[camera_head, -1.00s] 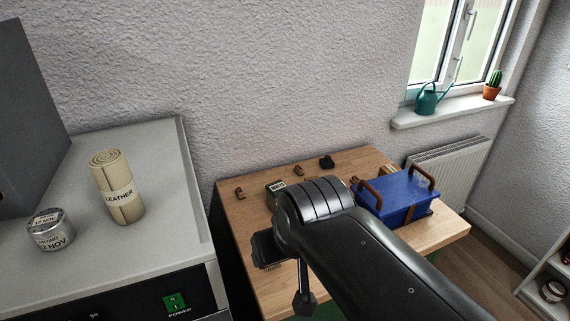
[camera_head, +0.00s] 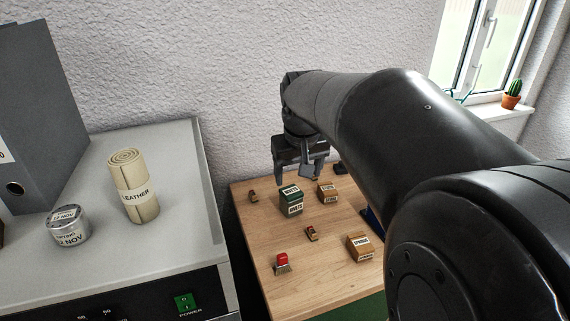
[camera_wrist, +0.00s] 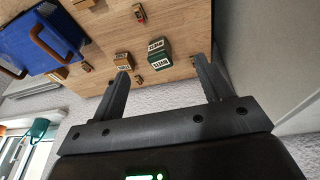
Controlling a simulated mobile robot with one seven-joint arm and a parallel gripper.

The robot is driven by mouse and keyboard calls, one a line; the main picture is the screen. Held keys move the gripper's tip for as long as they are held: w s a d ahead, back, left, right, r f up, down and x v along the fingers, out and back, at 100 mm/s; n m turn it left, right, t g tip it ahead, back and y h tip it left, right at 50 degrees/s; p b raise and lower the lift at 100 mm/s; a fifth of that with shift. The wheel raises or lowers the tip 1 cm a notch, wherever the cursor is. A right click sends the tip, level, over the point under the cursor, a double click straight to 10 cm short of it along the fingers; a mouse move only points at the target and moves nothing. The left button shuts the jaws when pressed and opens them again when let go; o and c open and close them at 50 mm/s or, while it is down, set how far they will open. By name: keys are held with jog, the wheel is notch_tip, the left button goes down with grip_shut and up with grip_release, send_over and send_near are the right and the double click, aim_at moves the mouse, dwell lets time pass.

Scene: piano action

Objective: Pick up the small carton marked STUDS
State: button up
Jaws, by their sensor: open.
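Several small labelled cartons stand on the wooden bench top. A dark green carton (camera_head: 291,203) stands near the left back; it also shows in the wrist view (camera_wrist: 158,57). A brown carton (camera_head: 327,193) is just right of it, also in the wrist view (camera_wrist: 123,60). Another brown carton (camera_head: 360,247) stands nearer the front. The lettering is too small to tell surely which reads STUDS. My gripper (camera_head: 298,173) is open and empty, above and behind the green carton. In the wrist view its fingers (camera_wrist: 162,68) are spread, apart from the cartons.
The bench (camera_head: 300,297) also carries a red-topped piece (camera_head: 282,263) and small brown parts (camera_head: 312,233). A blue crate (camera_wrist: 38,45) is mostly hidden by my arm in the head view. A grey cabinet (camera_head: 190,225) with a leather roll (camera_head: 133,187) and tin (camera_head: 69,226) stands left.

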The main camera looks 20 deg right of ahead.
jog(key=w+d+f+g, duration=0.2)
jog(key=w+d+f, duration=0.3)
jog(key=w+d, duration=0.5)
jog(key=g, duration=0.1)
send_near(328, 187)
jog(key=shift+s+d+f+m+y, duration=0.1)
jog(key=shift+s+d+m+y, duration=0.3)
jog(key=shift+d, duration=0.25)
notch_tip(328, 187, down, 5)
jog(key=shift+f, duration=0.1)
jog(key=shift+w+a+f, duration=0.15)
jog(key=shift+f, duration=0.75)
jog(key=shift+w+a+f, duration=0.1)
jog(key=shift+f, duration=0.8)
jog(key=shift+w+a+f, duration=0.15)
jog(key=shift+f, duration=0.75)
jog(key=shift+c, duration=0.3)
jog(key=c, duration=1)
jog(key=shift+r, duration=0.1)
